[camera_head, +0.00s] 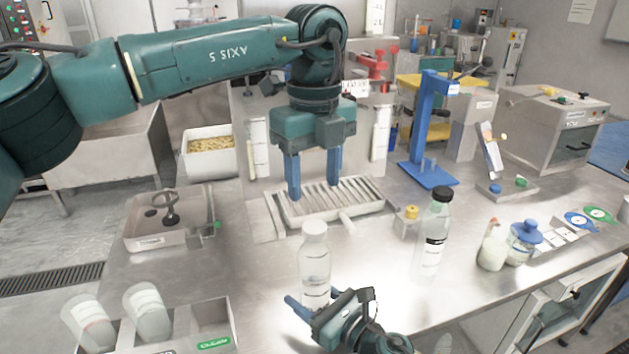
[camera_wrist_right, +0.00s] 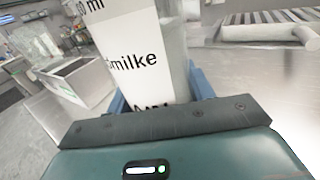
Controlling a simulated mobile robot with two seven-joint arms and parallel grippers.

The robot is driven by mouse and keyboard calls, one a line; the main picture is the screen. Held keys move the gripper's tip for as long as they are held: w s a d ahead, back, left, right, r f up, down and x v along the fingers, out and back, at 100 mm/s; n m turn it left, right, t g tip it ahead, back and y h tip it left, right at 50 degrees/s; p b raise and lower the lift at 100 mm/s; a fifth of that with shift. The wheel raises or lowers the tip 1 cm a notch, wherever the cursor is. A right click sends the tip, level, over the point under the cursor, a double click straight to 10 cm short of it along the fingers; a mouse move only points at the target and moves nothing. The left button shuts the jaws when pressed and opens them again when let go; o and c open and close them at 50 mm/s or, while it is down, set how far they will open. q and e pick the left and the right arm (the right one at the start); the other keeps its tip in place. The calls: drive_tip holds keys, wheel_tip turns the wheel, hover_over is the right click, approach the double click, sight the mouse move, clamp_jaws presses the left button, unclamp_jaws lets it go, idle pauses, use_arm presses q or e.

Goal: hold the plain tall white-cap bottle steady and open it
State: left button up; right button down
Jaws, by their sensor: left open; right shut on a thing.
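The plain tall white-cap bottle (camera_head: 315,268) stands upright on the steel table in the head view, with its white cap (camera_head: 314,228) in place. My right gripper (camera_head: 306,306) is shut around the lower part of the bottle. In the right wrist view the bottle (camera_wrist_right: 140,60) fills the space between the blue fingers, and its label shows printed letters. My left gripper (camera_head: 315,188) points down, open and empty, with its blue fingers apart. In the picture it is above the bottle's cap, over the slatted tray, clear of the cap.
The slatted metal tray (camera_head: 374,191) lies behind the bottle. A black-cap bottle (camera_head: 433,235) stands to the right, with a blue stand (camera_head: 431,178) behind it. A divided bin (camera_head: 208,314) with two tilted containers is at front left. Bare table lies between the two bottles.

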sight(314, 226)
use_arm(q)
drive_tip(key=m, duration=0.6)
drive_tip(key=shift+m, duration=0.3)
drive_tip(key=m, duration=1.2)
drive_tip(key=shift+m, duration=0.3)
drive_tip(key=m, duration=1.2)
drive_tip(key=shift+m, duration=0.3)
drive_tip(key=m, duration=1.6)
drive_tip(key=shift+m, duration=0.3)
drive_tip(key=shift+f, duration=4)
